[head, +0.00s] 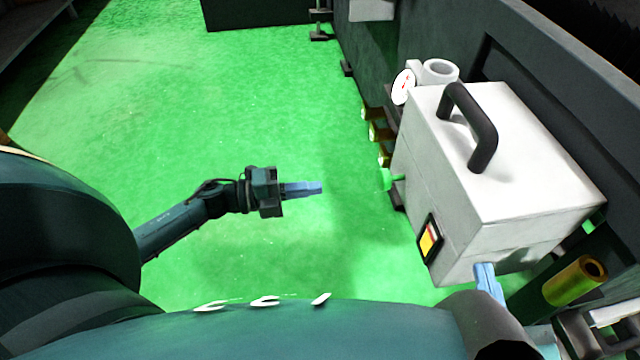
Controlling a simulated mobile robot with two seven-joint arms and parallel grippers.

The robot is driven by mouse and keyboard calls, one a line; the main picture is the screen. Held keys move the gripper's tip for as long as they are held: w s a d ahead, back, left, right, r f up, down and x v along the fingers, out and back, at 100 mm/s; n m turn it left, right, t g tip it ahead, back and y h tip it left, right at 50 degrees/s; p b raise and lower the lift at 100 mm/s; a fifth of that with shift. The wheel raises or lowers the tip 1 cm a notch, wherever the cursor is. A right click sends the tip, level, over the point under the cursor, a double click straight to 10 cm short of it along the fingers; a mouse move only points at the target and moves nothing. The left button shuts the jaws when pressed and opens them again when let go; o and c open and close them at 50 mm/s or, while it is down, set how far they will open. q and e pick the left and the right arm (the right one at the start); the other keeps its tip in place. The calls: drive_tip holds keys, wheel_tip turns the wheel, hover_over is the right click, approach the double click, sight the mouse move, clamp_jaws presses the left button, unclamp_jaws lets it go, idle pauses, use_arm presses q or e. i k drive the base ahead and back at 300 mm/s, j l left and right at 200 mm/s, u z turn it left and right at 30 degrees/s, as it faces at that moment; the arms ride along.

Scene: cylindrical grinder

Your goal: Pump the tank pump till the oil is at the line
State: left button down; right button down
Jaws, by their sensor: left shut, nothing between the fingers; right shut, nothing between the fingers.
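A light grey box-shaped tank (500,150) stands at the right, with a black bar handle (470,125) arched over its top. A small black-framed window (430,238) on its near left face shows yellow and red; I cannot make out a line in it. My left gripper (304,188) is shut and empty over the green floor, left of the tank and apart from it. My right gripper (487,280) is shut and empty by the tank's lower near edge; I cannot tell if it touches. Which part is the pump is not clear.
A round white gauge (403,86) and a white pipe end (440,71) stand behind the tank. A brass cylinder (575,281) lies at the lower right. A dark machine wall (560,60) runs along the right. The green floor (230,110) at left is clear.

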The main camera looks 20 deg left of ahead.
sight(385, 179)
drive_tip(key=k+j, duration=0.15)
drive_tip(key=j, duration=0.15)
drive_tip(key=k+j, duration=0.15)
drive_tip(key=j, duration=0.15)
drive_tip(key=k+j, duration=0.1)
drive_tip(key=j, duration=0.25)
drive_tip(key=k+j, duration=0.15)
drive_tip(key=j, duration=0.15)
